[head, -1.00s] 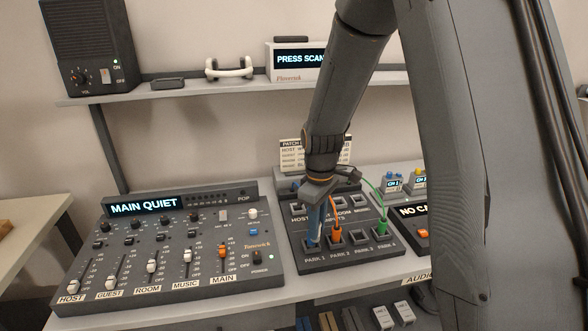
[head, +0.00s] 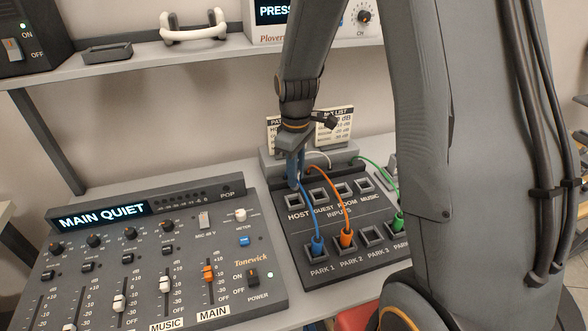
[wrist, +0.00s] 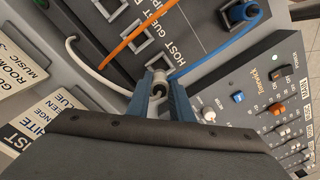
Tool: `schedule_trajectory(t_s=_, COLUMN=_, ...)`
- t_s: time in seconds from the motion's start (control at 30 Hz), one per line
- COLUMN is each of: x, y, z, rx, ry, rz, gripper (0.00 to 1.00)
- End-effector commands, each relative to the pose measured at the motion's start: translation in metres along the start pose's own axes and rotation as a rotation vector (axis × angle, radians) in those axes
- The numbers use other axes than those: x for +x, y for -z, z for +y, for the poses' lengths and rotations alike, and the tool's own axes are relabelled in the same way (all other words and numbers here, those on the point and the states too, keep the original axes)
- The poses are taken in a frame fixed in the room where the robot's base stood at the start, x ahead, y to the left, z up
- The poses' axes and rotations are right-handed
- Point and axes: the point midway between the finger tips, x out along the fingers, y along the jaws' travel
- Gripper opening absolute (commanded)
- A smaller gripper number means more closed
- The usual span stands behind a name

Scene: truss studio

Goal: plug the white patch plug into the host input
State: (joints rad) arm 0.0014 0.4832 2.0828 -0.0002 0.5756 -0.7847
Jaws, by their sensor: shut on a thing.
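My gripper (head: 294,182) is shut on the white patch plug (wrist: 157,84), which sits between the two blue fingers in the wrist view. The fingers hide the plug in the head view. Its white cable (head: 318,156) arches back from it and also shows in the wrist view (wrist: 84,58). The host input (head: 293,202) is the leftmost square socket in the back row of the patch panel (head: 329,275). The fingertips are directly over it. In the wrist view the plug is at the host socket (wrist: 159,63); I cannot tell whether it is inside.
Blue (head: 317,244), orange (head: 347,239) and green (head: 399,222) plugs stand in the front park row, their cables arching back near my gripper. Park 3 (head: 372,236) is empty. A mixer (head: 228,295) reading MAIN QUIET stands left. A shelf (head: 130,63) runs behind.

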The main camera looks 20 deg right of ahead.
Motion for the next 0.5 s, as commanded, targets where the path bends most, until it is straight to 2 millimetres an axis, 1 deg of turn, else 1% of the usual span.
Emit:
schedule_trajectory(t_s=0.4, x=0.041, y=0.001, z=-0.001, rx=-0.002, ry=0.001, rz=-0.001, gripper=0.00)
schedule_trajectory(t_s=0.5, x=0.048, y=0.001, z=-0.001, rx=-0.002, ry=0.000, rz=0.000, gripper=0.00)
